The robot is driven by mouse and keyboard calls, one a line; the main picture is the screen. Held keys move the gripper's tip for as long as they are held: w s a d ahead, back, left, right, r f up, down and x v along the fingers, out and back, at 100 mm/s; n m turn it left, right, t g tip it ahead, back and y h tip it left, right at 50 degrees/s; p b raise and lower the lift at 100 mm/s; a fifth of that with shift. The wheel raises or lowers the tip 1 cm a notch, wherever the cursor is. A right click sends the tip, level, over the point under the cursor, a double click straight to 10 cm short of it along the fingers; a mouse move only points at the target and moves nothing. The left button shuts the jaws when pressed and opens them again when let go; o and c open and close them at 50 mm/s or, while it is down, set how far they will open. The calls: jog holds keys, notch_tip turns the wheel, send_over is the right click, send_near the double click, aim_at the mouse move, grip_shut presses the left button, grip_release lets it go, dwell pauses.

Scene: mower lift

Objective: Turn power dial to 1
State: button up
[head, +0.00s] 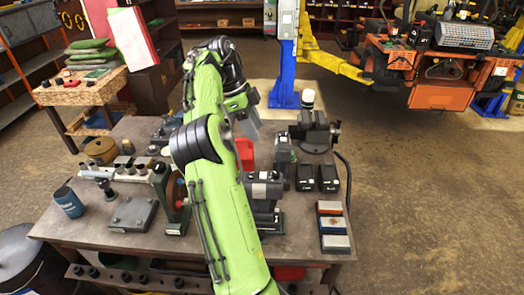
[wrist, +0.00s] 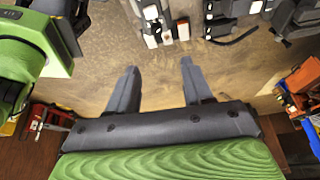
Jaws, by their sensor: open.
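I cannot make out the power dial in either view. A grey control box (head: 288,18) sits on the blue lift post (head: 284,75) at the top centre of the head view, but its markings are too small to read. My gripper (head: 252,128) is beyond my raised green arm, over the workbench and well short of the post. In the wrist view my gripper (wrist: 158,64) has its two grey fingers spread apart with nothing between them.
An orange mower (head: 440,75) stands at the right by the yellow lift arm (head: 335,64). Floor is open at right.

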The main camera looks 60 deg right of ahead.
send_near(275, 173)
jog(key=x, duration=0.6)
jog(key=shift+s+f, duration=0.25)
jog(key=shift+f, duration=0.1)
jog(key=shift+s+d+f, duration=0.15)
jog(key=shift+f, duration=0.4)
grip_shut()
